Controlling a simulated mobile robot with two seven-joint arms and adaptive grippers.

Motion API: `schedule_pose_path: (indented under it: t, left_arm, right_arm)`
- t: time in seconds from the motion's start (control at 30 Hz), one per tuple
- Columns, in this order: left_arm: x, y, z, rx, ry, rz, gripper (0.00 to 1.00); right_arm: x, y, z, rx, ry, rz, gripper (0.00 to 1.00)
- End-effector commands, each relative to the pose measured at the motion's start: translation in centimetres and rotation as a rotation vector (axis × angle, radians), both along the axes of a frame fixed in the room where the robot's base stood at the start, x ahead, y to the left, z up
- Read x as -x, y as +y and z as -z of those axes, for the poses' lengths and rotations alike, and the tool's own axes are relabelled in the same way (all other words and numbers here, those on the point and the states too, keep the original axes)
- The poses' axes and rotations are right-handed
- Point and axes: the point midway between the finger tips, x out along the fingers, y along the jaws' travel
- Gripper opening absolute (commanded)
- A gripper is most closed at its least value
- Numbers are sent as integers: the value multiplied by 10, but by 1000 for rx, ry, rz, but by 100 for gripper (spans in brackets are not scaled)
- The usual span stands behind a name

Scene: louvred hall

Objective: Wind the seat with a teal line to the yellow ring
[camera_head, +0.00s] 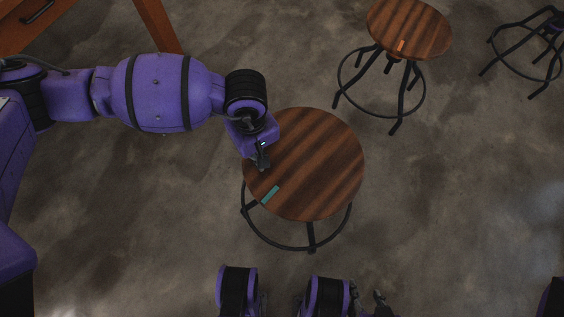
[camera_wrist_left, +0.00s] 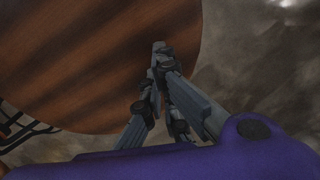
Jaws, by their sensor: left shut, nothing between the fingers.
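The round wooden seat (camera_head: 320,165) with a teal line (camera_head: 271,194) near its lower left edge tops a black-legged stool in the middle of the head view. The seat also fills the upper left of the left wrist view (camera_wrist_left: 90,60). My left gripper (camera_head: 262,162) is over the seat's left part, just above the teal line. It is shut and empty; its fingertips meet in the left wrist view (camera_wrist_left: 158,48). I cannot tell whether it touches the seat. My right gripper (camera_head: 378,304) is at the bottom edge, partly cut off. I see no yellow ring.
A second wooden stool (camera_head: 400,20) with an orange line (camera_head: 401,45) stands at the upper right. A black stool base (camera_head: 528,50) is cut off beyond it. Wooden furniture (camera_head: 80,20) stands at the upper left. The concrete floor (camera_head: 450,210) is clear at the right.

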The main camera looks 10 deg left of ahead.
Motion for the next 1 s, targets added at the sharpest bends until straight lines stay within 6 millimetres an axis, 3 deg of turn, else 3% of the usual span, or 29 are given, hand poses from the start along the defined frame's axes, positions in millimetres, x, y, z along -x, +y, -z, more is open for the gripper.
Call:
schedule_pose_path:
  t: [0.1,0.5,1.0]
  left_arm:
    - [-4,-1,-22,4,-9,0,0]
    - [-5,-2,-70,5,-14,0,0]
    - [-5,-2,-71,6,-11,0,0]
  right_arm:
    - [-5,-1,-15,2,-14,-5,40]
    - [-18,-2,-50,5,-48,-15,40]
    - [-19,1,-50,-2,-50,0,40]
